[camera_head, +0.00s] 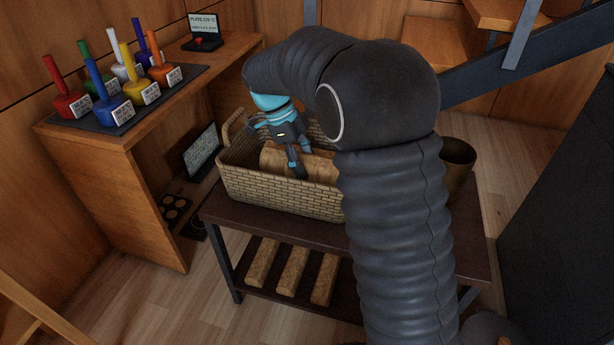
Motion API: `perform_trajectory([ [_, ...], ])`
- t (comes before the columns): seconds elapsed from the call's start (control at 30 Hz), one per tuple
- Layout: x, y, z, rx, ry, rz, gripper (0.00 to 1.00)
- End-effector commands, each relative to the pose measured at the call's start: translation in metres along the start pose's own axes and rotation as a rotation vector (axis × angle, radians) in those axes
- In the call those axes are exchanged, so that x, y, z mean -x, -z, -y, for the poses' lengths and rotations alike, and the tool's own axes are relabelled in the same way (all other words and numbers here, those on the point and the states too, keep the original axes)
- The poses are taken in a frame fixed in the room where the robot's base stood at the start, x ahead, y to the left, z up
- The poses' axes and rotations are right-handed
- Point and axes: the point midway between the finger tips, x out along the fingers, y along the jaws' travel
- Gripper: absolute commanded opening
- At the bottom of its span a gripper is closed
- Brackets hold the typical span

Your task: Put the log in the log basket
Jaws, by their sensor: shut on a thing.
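The log basket (275,194) is a light woven basket with a loop handle at its left end, standing on a dark brown table (290,229). A pale brown log (273,158) lies lengthwise inside the basket's walls. My gripper (298,172) reaches down into the basket and is shut on the log. The log's right part is hidden by my gripper and arm. I cannot tell whether the log touches the basket's floor. The right end of the basket is hidden behind my arm.
Several logs (292,271) lie on the table's lower shelf. A brown pot (457,165) stands right of my arm. A wooden desk (140,125) at left carries colourful handled objects (122,85) on a dark mat. A metal-edged staircase (525,65) rises at the back right.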

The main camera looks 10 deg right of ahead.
Motion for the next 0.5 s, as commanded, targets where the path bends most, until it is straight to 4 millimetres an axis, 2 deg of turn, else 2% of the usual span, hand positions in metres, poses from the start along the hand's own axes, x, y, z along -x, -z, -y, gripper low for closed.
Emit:
perform_trajectory([
  [0.17, -0.011, -0.004, 0.0, 0.001, 0.0, 0.0, 0.05],
  [0.4, -0.041, -0.017, 0.0, 0.001, 0.0, -0.001, 0.05],
  [0.5, -0.042, -0.018, 0.0, 0.0, 0.002, 0.001, 0.05],
])
